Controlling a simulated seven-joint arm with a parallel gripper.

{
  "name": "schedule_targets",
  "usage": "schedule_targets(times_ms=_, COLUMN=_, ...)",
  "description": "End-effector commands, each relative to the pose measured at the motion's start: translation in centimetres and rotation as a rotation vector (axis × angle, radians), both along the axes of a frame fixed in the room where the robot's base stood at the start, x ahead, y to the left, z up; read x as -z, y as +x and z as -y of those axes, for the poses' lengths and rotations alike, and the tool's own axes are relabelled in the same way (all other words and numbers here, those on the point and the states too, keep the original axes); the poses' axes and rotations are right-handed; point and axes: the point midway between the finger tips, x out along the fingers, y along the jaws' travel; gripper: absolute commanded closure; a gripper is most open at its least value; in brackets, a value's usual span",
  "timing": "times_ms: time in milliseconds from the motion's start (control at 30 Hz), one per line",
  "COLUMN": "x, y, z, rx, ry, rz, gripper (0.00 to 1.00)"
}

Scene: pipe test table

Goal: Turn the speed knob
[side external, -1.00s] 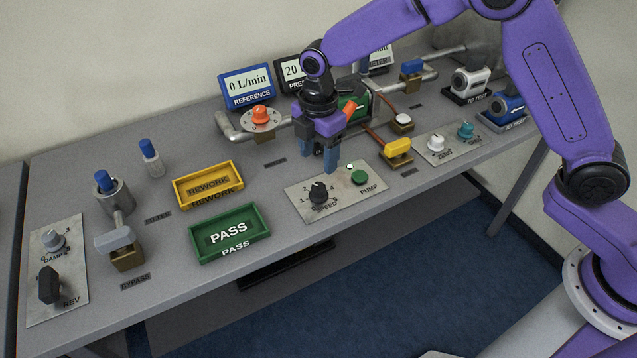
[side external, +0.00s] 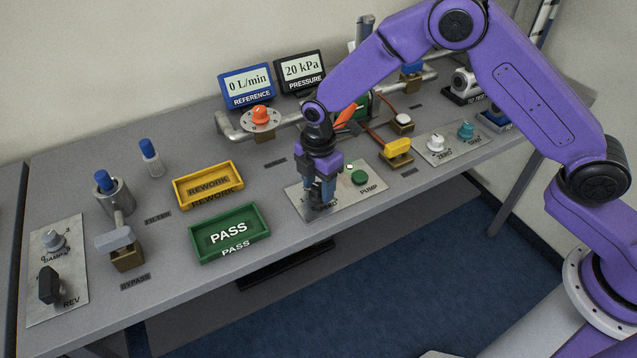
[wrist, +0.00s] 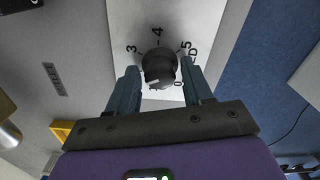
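The black speed knob (wrist: 159,68) shows in the wrist view on a light panel (wrist: 195,20) with printed numbers around it. My gripper (wrist: 159,78) is open, with one blue-grey finger on each side of the knob and a small gap on both sides. In the side view my gripper (side external: 320,200) points down over the left part of the pump panel (side external: 348,205). There the fingers mostly hide the knob. I cannot tell from there how far down the fingers reach along it.
The green pump button (side external: 359,177) is just right of my gripper. A green PASS tray (side external: 229,252) and a yellow REWORK tray (side external: 178,196) stand to the left. A yellow-handled valve (side external: 397,147) is behind right. The reference display (side external: 247,86) reads 0 L/min.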

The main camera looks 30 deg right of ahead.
Motion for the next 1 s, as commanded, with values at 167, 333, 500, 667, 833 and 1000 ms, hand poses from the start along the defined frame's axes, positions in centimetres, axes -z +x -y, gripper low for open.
schedule_targets(times_ms=167, x=-0.02, y=0.0, z=0.0, rx=0.0, ry=0.0, rz=0.0, gripper=0.95)
schedule_targets(times_ms=333, x=-0.03, y=0.0, z=0.01, rx=0.007, ry=0.0, rz=0.0, gripper=0.95)
schedule_targets(times_ms=500, x=-0.05, y=0.0, z=0.01, rx=0.05, ry=0.0, rz=-0.001, gripper=0.95)
schedule_targets(times_ms=667, x=-0.07, y=0.01, z=-0.01, rx=0.14, ry=0.0, rz=0.0, gripper=0.95)
schedule_targets(times_ms=833, x=-0.09, y=0.01, z=0.0, rx=0.28, ry=0.0, rz=-0.001, gripper=0.95)
schedule_targets(times_ms=1000, x=-0.08, y=0.0, z=0.03, rx=0.443, ry=-0.001, rz=-0.001, gripper=0.95)
